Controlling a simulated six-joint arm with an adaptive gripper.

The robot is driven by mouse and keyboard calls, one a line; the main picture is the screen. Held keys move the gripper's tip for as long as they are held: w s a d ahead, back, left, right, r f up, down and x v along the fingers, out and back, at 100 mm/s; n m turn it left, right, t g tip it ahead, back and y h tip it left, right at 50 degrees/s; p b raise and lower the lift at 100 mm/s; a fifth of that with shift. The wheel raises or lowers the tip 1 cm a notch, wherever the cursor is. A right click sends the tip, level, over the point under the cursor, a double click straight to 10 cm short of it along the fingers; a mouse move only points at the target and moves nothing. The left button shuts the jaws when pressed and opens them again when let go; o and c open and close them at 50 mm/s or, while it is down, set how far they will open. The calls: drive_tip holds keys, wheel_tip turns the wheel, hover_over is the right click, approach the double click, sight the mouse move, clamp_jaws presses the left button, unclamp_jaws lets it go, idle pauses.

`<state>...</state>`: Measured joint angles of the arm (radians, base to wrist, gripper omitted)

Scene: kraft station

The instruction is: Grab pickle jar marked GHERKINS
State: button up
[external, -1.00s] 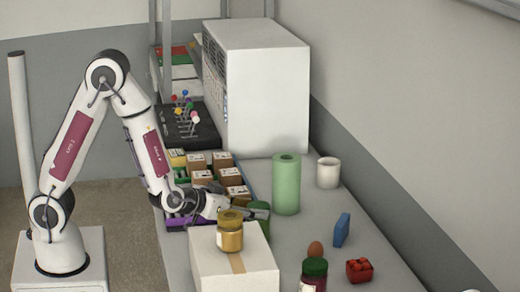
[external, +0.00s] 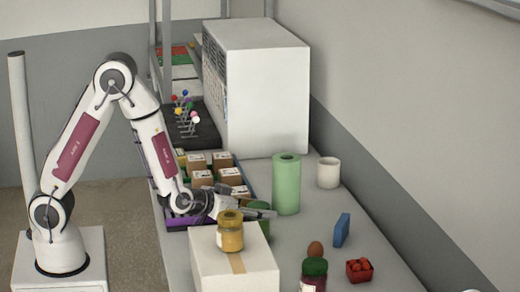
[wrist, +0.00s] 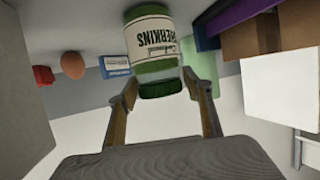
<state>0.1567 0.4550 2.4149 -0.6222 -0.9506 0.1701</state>
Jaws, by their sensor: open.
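The pickle jar marked GHERKINS (wrist: 152,38) is green with a white label and a dark green lid. It appears upside down in the wrist view. My gripper (wrist: 160,82) is open, with one finger on each side of the lid in that view; I see no clear contact. In the external view, the jar (external: 264,229) is mostly hidden by my gripper (external: 268,212) and the yellow-lidded jar in front.
A yellow-lidded jar (external: 230,236) stands on a white carton (external: 220,270) close to my gripper. A green roll (external: 286,185) stands just behind. A dark-red jar (external: 314,276), egg (external: 315,248), blue box (external: 341,230) and red punnet (external: 359,270) are to the right.

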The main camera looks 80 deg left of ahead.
drive_tip(key=shift+x, duration=2.5)
drive_tip(key=shift+s+f, duration=0.1)
clamp_jaws()
